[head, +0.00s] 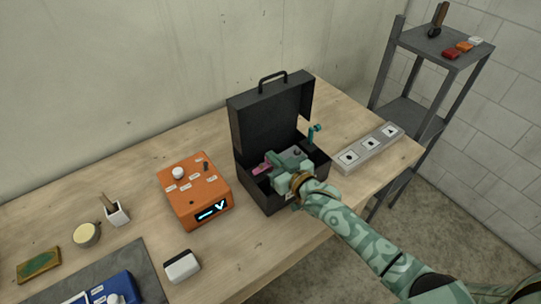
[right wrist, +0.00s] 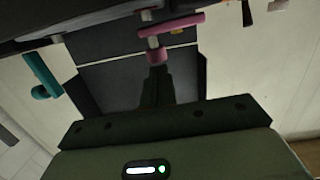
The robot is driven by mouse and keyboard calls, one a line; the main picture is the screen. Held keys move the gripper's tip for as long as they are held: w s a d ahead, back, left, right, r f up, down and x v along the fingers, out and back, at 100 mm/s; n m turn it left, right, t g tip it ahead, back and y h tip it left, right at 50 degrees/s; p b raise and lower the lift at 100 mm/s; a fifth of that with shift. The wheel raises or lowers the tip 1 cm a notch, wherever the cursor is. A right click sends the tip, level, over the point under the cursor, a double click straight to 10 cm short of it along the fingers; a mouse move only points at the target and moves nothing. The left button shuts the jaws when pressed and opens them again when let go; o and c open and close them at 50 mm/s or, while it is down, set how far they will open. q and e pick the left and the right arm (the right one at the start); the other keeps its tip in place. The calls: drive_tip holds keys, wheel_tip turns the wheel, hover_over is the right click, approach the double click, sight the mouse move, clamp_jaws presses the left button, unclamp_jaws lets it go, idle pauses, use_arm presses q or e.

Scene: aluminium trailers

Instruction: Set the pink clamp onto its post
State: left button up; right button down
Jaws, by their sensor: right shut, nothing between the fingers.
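The pink clamp (head: 262,169) is inside the open black case (head: 262,196), just left of my right gripper (head: 274,164). In the right wrist view the pink clamp (right wrist: 172,26) has a bar and a rounded pink end just beyond the tips of my right gripper (right wrist: 156,72). The fingers are shut with nothing between them. The clamp's post is not clearly seen, and I cannot tell whether the clamp sits on it. A teal clamp (head: 316,130) stands up at the case's right side; it also shows in the right wrist view (right wrist: 42,76). My left gripper is not in view.
The raised case lid (head: 262,112) stands behind my gripper. An orange box (head: 193,190) with a display is left of the case. A grey strip (head: 368,147) with several sockets lies to the right. A metal shelf (head: 440,42) stands beyond the table's right end.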

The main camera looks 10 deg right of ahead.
drive_tip(key=shift+d+f+m, duration=0.15)
drive_tip(key=shift+m, duration=0.15)
